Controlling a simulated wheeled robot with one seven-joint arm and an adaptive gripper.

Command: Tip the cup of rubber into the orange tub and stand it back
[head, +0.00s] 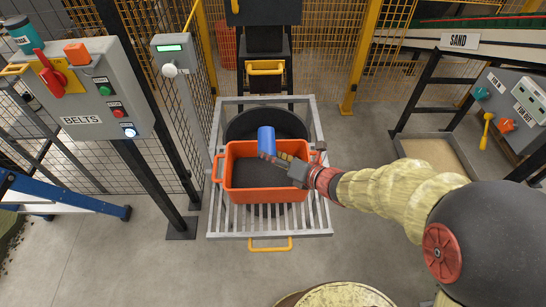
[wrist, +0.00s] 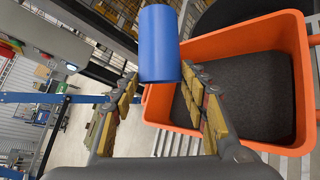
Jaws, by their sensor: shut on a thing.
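A blue cup (head: 266,140) is held above the orange tub (head: 265,196), over the back part of its opening. My gripper (head: 270,156) is shut on the cup, reaching in from the right. In the wrist view the same cup (wrist: 160,45) sits between the tips of my two fingers (wrist: 160,76). The cup's mouth does not show, so its contents and exact tilt cannot be told. The tub (wrist: 245,45) holds a layer of dark granules (head: 262,177). It stands on a slatted metal rack.
The metal rack (head: 325,218) has a yellow handle at the front. A dark round bin (head: 265,118) stands behind the tub. A belts control panel (head: 85,88) is at left.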

